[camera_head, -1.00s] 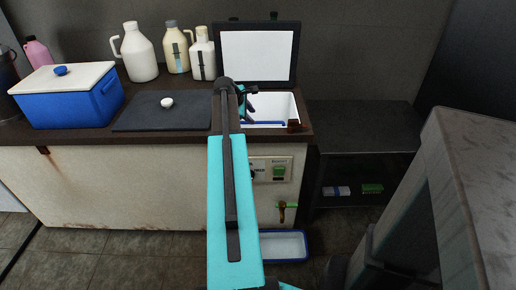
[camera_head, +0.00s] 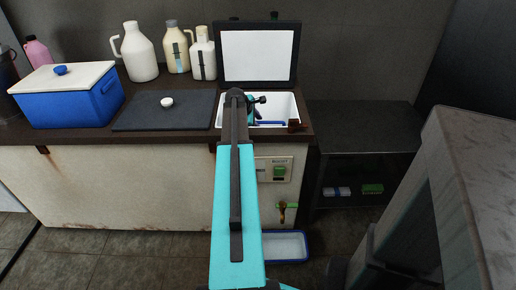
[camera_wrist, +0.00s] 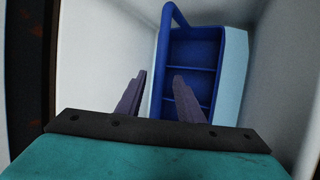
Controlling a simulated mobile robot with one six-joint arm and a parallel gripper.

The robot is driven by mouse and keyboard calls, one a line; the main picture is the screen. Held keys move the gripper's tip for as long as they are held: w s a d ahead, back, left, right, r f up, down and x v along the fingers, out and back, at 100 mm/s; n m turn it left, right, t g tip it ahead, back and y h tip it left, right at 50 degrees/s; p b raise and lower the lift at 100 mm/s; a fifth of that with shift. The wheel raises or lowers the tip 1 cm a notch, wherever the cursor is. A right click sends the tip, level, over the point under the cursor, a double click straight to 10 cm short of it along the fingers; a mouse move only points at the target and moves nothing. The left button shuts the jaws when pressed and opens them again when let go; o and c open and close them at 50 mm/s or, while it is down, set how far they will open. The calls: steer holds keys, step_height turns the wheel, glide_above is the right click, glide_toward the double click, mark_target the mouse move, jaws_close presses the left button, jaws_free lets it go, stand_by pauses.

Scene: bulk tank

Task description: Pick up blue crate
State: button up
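The blue crate (camera_wrist: 193,62) is inside the open white tank (camera_head: 283,103). In the wrist view it is a blue frame with crossbars and a raised bar at its upper left; a pale panel lies along its right side. In the head view only a thin blue strip (camera_head: 270,123) shows, the rest hidden by the tank and my arm. My gripper (camera_wrist: 158,80) is open, its two dark fingers apart with nothing held. In the wrist view the left finger lies left of the crate's left side and the right finger overlaps its compartments. I cannot tell whether they touch it.
The tank's lid (camera_head: 258,56) stands raised behind it, and white walls are close on both sides in the wrist view. A blue cooler with a white lid (camera_head: 70,102), a dark mat (camera_head: 150,118) and several jugs stand left. A dark shelf (camera_head: 365,125) is right.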

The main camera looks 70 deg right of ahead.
steer(key=x, duration=0.5)
steer(key=shift+d+f, duration=0.1)
steer(key=shift+f, duration=0.05)
stand_by(0.6)
jaws_close()
stand_by(1.3)
